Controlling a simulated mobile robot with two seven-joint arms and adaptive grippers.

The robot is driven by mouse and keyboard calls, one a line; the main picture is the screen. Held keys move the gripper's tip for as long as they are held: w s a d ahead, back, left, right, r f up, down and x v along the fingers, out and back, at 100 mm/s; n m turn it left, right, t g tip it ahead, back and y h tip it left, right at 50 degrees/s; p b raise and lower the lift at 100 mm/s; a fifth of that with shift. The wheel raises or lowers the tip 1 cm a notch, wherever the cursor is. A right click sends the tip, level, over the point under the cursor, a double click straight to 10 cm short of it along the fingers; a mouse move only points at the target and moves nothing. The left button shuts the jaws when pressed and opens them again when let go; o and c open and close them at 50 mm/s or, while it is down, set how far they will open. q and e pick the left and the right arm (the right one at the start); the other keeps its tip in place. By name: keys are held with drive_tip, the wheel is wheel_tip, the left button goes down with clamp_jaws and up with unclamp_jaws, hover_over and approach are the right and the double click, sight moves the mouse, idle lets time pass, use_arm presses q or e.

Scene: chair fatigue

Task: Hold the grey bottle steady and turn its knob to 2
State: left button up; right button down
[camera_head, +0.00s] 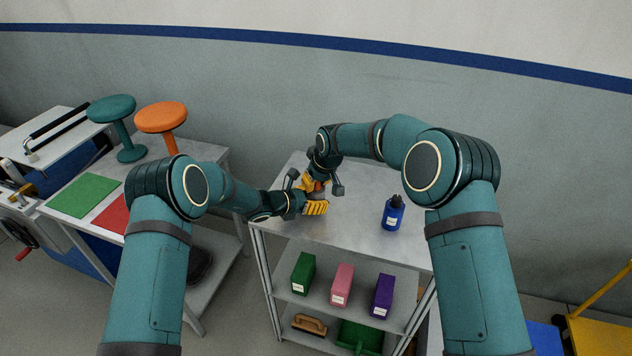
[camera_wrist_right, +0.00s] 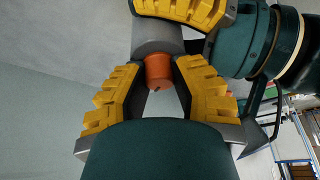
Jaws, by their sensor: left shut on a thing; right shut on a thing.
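The grey bottle (camera_wrist_right: 157,36) stands on the metal table and is mostly hidden by my grippers in the head view. Its orange knob (camera_wrist_right: 158,68) shows in the right wrist view. My left gripper (camera_head: 316,201) is shut on the bottle's body, coming from the left; its yellow pads also show at the top of the right wrist view. My right gripper (camera_head: 317,183) reaches from above and behind, with its yellow fingers on both sides of the knob, shut on it. No number or scale on the knob is readable.
A blue bottle (camera_head: 393,213) with a dark top stands to the right on the same table (camera_head: 350,222). Green, pink and purple boxes (camera_head: 342,285) sit on the shelf below. A side table at left holds teal and orange stools (camera_head: 161,118).

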drive_tip(key=shift+f, duration=0.1)
drive_tip(key=c, duration=0.7)
unclamp_jaws()
drive_tip(key=shift+c, duration=0.2)
drive_tip(key=shift+s+r, duration=0.1)
drive_tip(key=shift+r, duration=0.1)
drive_tip(key=v, duration=0.7)
drive_tip(key=shift+d+r, duration=0.25)
drive_tip(key=shift+r, duration=0.05)
drive_tip(key=shift+c, duration=0.4)
